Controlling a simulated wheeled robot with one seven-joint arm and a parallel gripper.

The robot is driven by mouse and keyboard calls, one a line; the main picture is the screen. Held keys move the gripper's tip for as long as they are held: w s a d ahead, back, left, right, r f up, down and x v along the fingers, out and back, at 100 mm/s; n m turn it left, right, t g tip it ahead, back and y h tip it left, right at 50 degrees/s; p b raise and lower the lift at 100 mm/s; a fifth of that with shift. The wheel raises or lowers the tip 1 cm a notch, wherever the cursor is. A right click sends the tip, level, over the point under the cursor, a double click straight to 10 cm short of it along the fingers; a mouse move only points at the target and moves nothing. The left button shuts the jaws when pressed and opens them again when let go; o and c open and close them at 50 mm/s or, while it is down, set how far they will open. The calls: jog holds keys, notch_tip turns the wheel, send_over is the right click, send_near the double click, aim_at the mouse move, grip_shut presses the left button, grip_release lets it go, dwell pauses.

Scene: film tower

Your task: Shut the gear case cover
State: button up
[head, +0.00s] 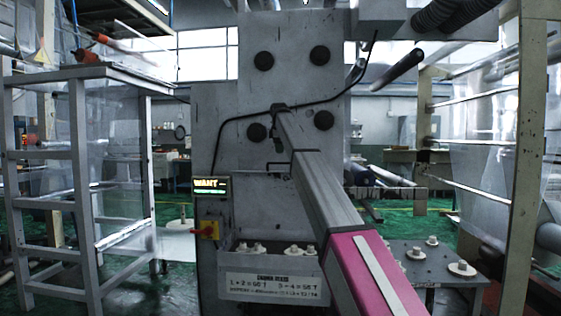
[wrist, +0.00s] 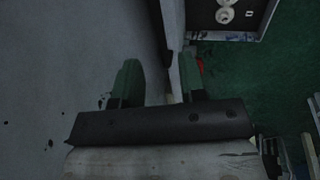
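A tall grey panel with several black round knobs (head: 225,110) stands upright in the middle of the head view. It looks like the gear case cover, but whether it stands ajar is unclear.
A grey box (head: 270,272) with white round parts and a lettered label sits low in front. A lit display (head: 211,187) and a red switch (head: 209,230) are at its upper left. A grey stand (head: 80,170) is left, a post (head: 526,170) right. A black cable crosses the panel.

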jog(key=x, duration=0.6)
jog(key=shift+f, duration=0.15)
jog(key=shift+s, duration=0.1)
grip_shut()
